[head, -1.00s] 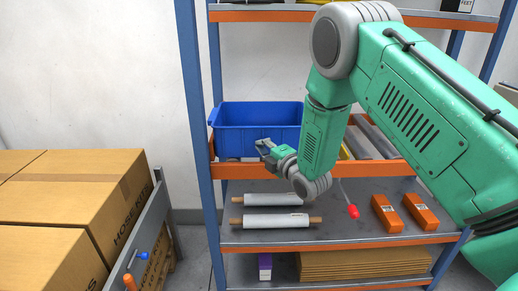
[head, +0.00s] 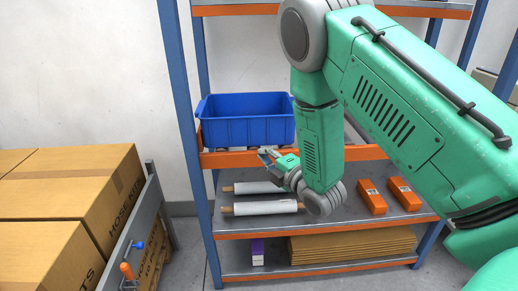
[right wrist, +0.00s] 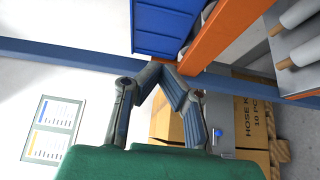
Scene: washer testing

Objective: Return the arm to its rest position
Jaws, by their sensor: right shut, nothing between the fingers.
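My right arm is green with grey joints and comes in from the right in the head view, in front of a shelf rack. My right gripper (head: 264,153) is shut and empty, just below the blue bin and in front of the rack's orange beam. In the right wrist view the gripper (right wrist: 165,70) shows with its fingertips together and nothing between them. My left gripper is not in view.
A blue bin (head: 246,120) stands on the rack's middle shelf. White rolls (head: 265,208) and orange boxes (head: 371,198) lie on the shelf below. Cardboard boxes (head: 75,187) fill a crate at left. A blue upright (head: 190,150) stands beside the gripper. Bare wall and floor show between crate and rack.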

